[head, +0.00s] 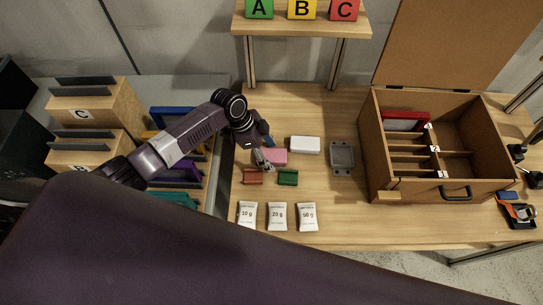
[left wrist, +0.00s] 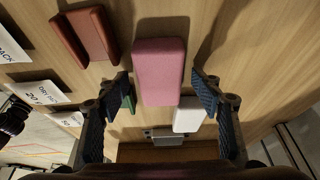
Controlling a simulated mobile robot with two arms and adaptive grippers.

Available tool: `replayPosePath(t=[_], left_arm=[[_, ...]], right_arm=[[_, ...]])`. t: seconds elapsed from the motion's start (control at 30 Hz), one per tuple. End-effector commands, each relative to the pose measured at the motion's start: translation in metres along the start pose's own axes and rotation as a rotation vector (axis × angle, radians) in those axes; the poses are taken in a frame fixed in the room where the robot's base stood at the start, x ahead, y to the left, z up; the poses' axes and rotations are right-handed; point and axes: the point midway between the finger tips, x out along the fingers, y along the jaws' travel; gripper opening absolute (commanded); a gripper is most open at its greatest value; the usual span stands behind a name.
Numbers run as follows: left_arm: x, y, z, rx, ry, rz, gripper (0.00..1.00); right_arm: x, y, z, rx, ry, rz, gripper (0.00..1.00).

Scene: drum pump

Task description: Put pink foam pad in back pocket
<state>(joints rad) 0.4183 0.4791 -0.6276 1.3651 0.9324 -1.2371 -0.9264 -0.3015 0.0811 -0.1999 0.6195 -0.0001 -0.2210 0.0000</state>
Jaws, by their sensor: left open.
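The pink foam pad (head: 275,157) lies on the wooden table among other small blocks. In the left wrist view the pad (left wrist: 160,70) lies between the spread fingers of my left gripper (left wrist: 163,88). My left gripper (head: 264,158) is open at the pad's left end, with nothing held; contact with the pad cannot be told. The open wooden case (head: 373,160) stands to the right, its left side divided into several small pockets with number tags. The back pocket (head: 404,122) shows a red and white piece at its rear. My right gripper is not in view.
A white block (head: 305,145), a grey tray (head: 342,157), a red block (head: 253,177) and a green block (head: 288,177) lie near the pad. The case's lid (head: 440,45) is raised. Wooden bins (head: 92,105) stand left.

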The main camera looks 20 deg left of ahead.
Motion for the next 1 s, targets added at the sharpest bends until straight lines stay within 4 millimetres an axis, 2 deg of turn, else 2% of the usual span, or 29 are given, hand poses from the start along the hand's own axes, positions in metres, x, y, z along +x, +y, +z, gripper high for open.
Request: replayPosePath(t=[0.13, 0.4, 0.5, 0.77, 1.0], left_arm=[[0.000, 0.000, 0.000, 0.000, 0.000, 0.000, 0.58], [0.000, 0.000, 0.000, 0.000, 0.000, 0.000, 0.28], [0.000, 0.000, -0.001, 0.000, 0.001, 0.000, 0.24], [-0.003, 0.000, -0.002, 0.001, 0.001, -0.001, 0.24], [-0.021, -0.001, -0.009, 0.003, 0.001, -0.003, 0.24]], right_arm=[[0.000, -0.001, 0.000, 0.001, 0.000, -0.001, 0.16], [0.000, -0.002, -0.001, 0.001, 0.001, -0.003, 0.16], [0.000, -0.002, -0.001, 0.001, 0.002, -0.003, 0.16], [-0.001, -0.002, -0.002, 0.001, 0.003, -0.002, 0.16], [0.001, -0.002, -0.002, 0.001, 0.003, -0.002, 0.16]])
